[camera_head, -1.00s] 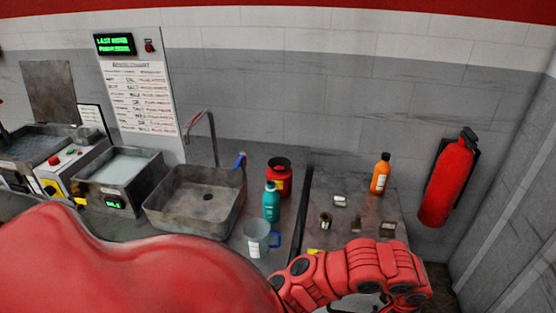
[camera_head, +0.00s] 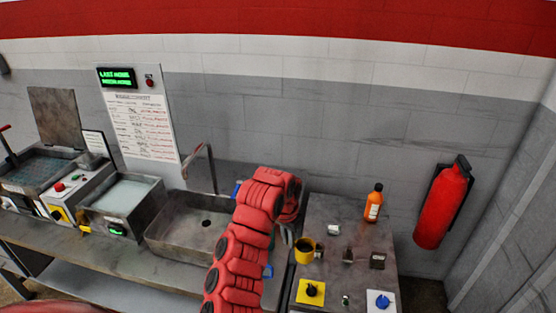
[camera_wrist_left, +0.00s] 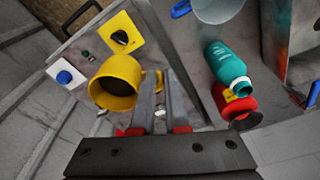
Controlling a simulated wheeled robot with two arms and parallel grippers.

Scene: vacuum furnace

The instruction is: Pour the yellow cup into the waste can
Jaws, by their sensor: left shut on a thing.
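The yellow cup (camera_head: 304,250), dark inside, is upright at the left side of the right-hand table. In the left wrist view the yellow cup (camera_wrist_left: 112,88) is beside my fingers, its handle side between them. My left gripper (camera_head: 289,236) is shut on it there; the fingers (camera_wrist_left: 160,105) also show in the wrist view. I cannot tell whether the cup is clear of the table. The red can with a yellow label (camera_wrist_left: 235,105), which looks like the waste can, shows in the wrist view; my arm hides it in the head view. My right gripper is not in view.
A metal sink (camera_head: 190,225) is left of my arm. An orange bottle (camera_head: 373,203), small items and a yellow square with a black knob (camera_head: 311,291) are on the table.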

